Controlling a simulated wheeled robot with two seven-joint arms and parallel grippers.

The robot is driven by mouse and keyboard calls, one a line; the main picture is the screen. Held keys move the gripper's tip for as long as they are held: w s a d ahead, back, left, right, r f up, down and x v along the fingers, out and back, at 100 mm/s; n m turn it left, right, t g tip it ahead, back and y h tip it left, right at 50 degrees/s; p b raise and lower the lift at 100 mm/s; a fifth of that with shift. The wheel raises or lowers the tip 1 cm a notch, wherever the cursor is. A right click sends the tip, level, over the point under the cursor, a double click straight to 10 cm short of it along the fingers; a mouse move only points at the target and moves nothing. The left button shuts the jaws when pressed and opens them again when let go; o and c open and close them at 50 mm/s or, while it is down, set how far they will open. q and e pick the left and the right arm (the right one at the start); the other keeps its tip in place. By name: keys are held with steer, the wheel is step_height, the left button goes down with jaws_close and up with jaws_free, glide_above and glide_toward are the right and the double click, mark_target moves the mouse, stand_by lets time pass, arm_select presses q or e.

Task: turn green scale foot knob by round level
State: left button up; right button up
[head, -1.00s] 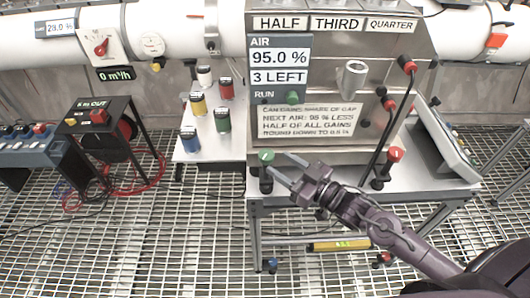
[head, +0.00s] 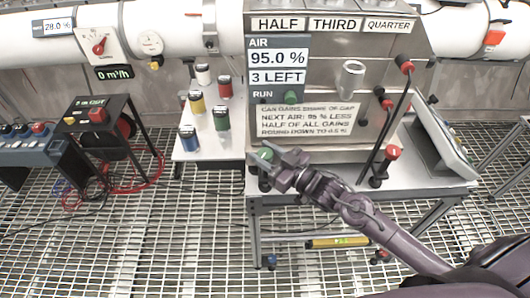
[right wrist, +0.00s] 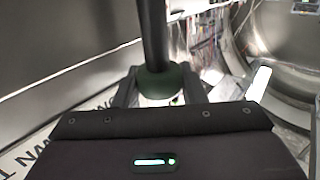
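The green knob (head: 265,155) tops a black post at the front left corner of the steel bench. My right gripper (head: 271,160) is at it, fingers pointing left. In the right wrist view the green knob (right wrist: 160,82) sits between the two fingers, with the dark post rising above it in the picture. The fingers are spread about as wide as the knob; whether they touch it I cannot tell. I cannot make out a round level. A yellow bar level (head: 338,242) with a green vial lies low under the bench. My left gripper is not in view.
The air panel (head: 290,75) reads 95.0 % and 3 LEFT. A red knob (head: 392,152) stands on a black base at the bench's right. Colored canisters (head: 221,118) stand on a white table at left. A blue knob (head: 271,262) is low at the bench leg.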

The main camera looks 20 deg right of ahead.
steer(key=shift+n+y, duration=0.3)
steer(key=shift+y, duration=0.1)
steer(key=shift+c, duration=0.2)
steer(key=shift+w+d+f+n+g+y+b, duration=0.1)
steer(key=shift+n+g+y+b, duration=0.45)
steer(key=shift+n+g+y, duration=0.45)
steer(key=n+g+y+b, duration=0.2)
steer(key=g, duration=0.1)
steer(key=shift+n+g+y+b, duration=0.6)
steer(key=shift+g+b, duration=0.1)
steer(key=shift+g, duration=0.1)
steer(key=o, duration=0.7)
